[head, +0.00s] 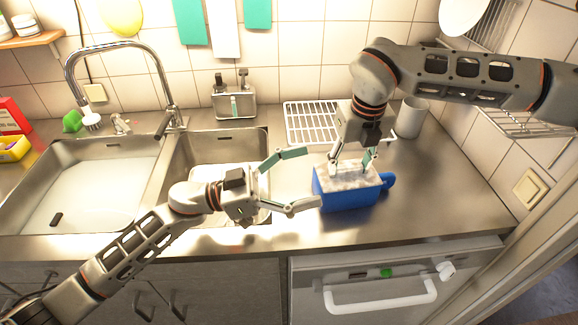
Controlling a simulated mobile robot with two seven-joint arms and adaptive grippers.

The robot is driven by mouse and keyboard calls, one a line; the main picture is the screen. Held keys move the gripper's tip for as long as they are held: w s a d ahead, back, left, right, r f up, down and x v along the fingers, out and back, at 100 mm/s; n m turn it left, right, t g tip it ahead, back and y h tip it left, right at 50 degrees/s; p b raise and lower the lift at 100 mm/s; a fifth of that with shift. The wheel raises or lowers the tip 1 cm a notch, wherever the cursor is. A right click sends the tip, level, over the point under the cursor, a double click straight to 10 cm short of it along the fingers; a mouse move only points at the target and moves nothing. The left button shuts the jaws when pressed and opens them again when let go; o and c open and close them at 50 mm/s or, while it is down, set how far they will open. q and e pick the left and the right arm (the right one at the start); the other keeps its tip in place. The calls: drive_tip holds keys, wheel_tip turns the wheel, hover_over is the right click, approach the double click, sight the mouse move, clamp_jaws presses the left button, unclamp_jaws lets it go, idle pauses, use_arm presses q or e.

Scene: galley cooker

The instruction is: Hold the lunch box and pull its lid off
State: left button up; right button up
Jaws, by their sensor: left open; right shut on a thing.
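The lunch box (345,198) is blue and stands on the steel counter, with a blue handle at its right end. Its pale greyish lid (345,176) lies on top of the box. My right gripper (353,168) comes down from above and is shut on the lid; its fingertips partly hide the grip. My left gripper (300,180) is open, its fingers pointing right toward the box's left end. I cannot tell whether the lower finger touches the box.
A double sink (165,160) with a tap (165,95) lies to the left. A white dish rack (312,120) and a grey cup (411,115) stand behind the box. The counter right of the box is clear. A dishwasher front (400,275) with a white handle is below.

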use_arm(q)
drive_tip(key=w+a+f+n+y, duration=0.1)
drive_tip(key=w+a+f+y, duration=0.2)
drive_tip(key=w, duration=0.2)
approach(316, 188)
drive_tip(key=d, duration=0.3)
drive_tip(key=shift+d+r+t, duration=0.15)
drive_tip(key=shift+r+t, duration=0.1)
drive_tip(key=shift+t, duration=0.15)
drive_tip(key=d, duration=0.5)
drive_tip(key=w+d, duration=0.1)
drive_tip(key=d, duration=0.1)
drive_tip(key=shift+d+f, duration=0.2)
drive_tip(key=c, duration=1.3)
drive_tip(key=shift+o, duration=0.2)
